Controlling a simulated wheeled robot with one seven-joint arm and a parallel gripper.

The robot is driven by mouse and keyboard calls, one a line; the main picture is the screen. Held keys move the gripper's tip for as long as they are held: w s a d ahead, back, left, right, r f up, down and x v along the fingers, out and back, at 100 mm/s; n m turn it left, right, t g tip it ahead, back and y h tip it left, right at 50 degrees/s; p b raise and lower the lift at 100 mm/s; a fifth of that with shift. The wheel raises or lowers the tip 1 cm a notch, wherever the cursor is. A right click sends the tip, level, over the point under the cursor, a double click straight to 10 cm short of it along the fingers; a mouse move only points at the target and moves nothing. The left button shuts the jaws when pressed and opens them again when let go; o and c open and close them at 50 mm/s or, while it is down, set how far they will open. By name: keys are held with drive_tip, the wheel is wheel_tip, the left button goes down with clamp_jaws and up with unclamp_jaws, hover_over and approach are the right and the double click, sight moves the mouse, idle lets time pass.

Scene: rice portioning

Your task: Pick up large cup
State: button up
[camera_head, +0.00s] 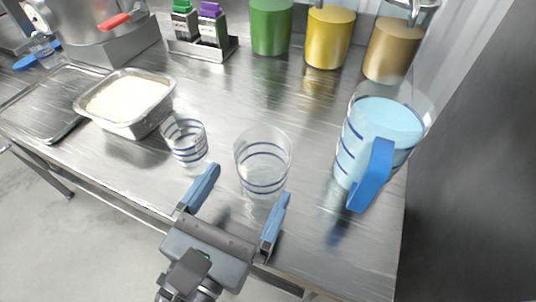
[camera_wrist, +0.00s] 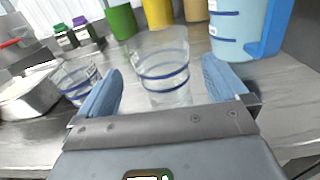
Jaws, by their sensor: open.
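The large cup (camera_head: 262,163) is clear with dark blue rings and stands upright on the metal table. It also shows in the wrist view (camera_wrist: 163,68), between and beyond the fingers. My gripper (camera_head: 242,203) is open, with one blue finger toward each side of the large cup. It is empty, and the cup looks to be just ahead of or between the fingertips; the exact depth is hard to tell. In the wrist view the gripper (camera_wrist: 160,92) spreads wider than the cup. A smaller clear cup (camera_head: 186,142) with blue rings stands to the left, near the left finger.
A blue measuring jug (camera_head: 378,135) stands to the right. A metal pan of rice (camera_head: 130,121) and a flat tray (camera_head: 22,118) are at the left. Green (camera_head: 271,27), yellow (camera_head: 329,38) and tan (camera_head: 392,50) canisters stand at the back. Bare table lies behind the cups.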

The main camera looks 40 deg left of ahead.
sight(272, 136)
drive_tip(key=x, duration=0.4)
drive_tip(key=r+x, duration=0.1)
drive_tip(key=x, duration=0.1)
drive_tip(key=shift+w+a+p, duration=0.15)
drive_tip(key=shift+w+p, duration=0.15)
drive_tip(key=c, duration=0.9)
